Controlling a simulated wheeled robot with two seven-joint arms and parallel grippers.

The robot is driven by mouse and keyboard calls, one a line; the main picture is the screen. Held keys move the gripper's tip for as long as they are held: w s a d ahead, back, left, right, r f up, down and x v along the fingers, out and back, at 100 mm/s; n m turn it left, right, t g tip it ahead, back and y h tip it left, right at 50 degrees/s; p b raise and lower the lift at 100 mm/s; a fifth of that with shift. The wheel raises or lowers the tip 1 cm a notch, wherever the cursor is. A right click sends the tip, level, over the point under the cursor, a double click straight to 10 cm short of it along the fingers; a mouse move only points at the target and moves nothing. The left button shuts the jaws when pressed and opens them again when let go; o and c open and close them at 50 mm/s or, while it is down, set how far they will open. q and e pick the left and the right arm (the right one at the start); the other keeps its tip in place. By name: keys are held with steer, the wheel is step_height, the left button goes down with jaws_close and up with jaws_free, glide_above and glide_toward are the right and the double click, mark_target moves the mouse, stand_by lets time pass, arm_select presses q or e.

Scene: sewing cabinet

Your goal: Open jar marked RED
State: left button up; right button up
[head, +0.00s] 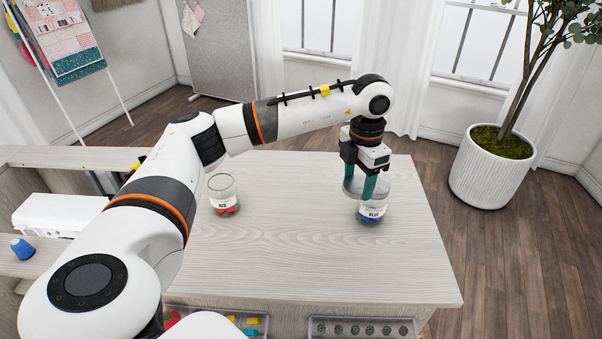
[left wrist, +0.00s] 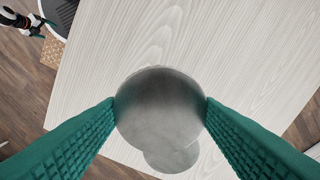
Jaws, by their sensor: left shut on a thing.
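The jar marked RED (head: 224,195) stands upright on the left part of the tabletop, clear glass with red bits at its bottom. I see no lid on its rim. The jar marked BLUE (head: 372,212) stands at the right, with blue bits inside. My left gripper (head: 361,186) points down over the BLUE jar, its teal fingers shut on a round grey lid (left wrist: 160,100). In the left wrist view a second grey disc (left wrist: 172,158) shows partly behind it. My right gripper (left wrist: 30,24) is small at that view's top left corner, its opening unclear.
The pale wooden tabletop (head: 300,255) is clear between the jars. A white machine (head: 62,213) and a blue spool (head: 22,248) are at the left. Open drawers (head: 362,327) stick out at the front. A potted plant (head: 492,172) stands on the floor at the right.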

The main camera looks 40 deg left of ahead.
arm_select(q)
steer(key=w+a+f+n, duration=0.15)
steer(key=a+n, duration=0.45)
steer(key=n, duration=1.9)
glide_toward(312, 200)
step_height(312, 200, down, 7)
steer(key=shift+r, duration=0.15)
steer(key=shift+d, duration=0.1)
steer(key=o, duration=1.1)
steer(key=shift+f, duration=0.2)
steer(key=shift+r, duration=0.1)
